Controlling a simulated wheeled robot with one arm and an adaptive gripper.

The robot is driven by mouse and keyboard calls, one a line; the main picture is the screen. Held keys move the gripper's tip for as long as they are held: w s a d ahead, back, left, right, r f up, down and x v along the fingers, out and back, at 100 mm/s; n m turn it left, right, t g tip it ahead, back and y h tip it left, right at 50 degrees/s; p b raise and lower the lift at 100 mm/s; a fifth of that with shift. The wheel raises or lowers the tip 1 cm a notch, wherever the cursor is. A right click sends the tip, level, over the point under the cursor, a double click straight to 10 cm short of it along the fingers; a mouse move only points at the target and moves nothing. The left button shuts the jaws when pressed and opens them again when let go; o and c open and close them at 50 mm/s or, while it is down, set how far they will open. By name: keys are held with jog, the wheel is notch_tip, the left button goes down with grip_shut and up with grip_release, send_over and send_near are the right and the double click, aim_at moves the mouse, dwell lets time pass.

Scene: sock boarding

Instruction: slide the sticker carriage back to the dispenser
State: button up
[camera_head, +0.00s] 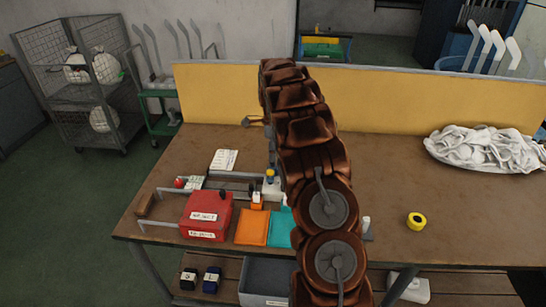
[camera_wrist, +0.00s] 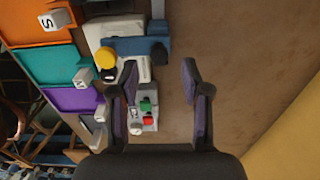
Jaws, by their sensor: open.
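In the wrist view my gripper (camera_wrist: 160,82) is open, its two dark fingers apart with bare brown tabletop between them. Beyond the fingertips, up and to the left, stands a white unit with a blue bar (camera_wrist: 138,47), a yellow round cap (camera_wrist: 105,60) and a black knob (camera_wrist: 158,53). The cap also shows in the head view (camera_head: 270,175), left of my arm. I cannot tell for sure which part is the sticker carriage and which the dispenser. No contact between the gripper and the unit shows. In the head view my arm hides part of this area.
A button box with green and red buttons (camera_wrist: 147,112) lies beside the left finger. Orange (camera_head: 252,227) and teal trays and a red box (camera_head: 206,214) are at the table's front left. A yellow roll (camera_head: 416,221) and white cloth pile (camera_head: 485,148) are right. A yellow panel (camera_head: 400,98) borders the back.

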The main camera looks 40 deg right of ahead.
notch_tip(320, 180, up, 10)
jog(key=shift+f, duration=0.25)
jog(key=shift+a, duration=0.1)
dwell(0.5)
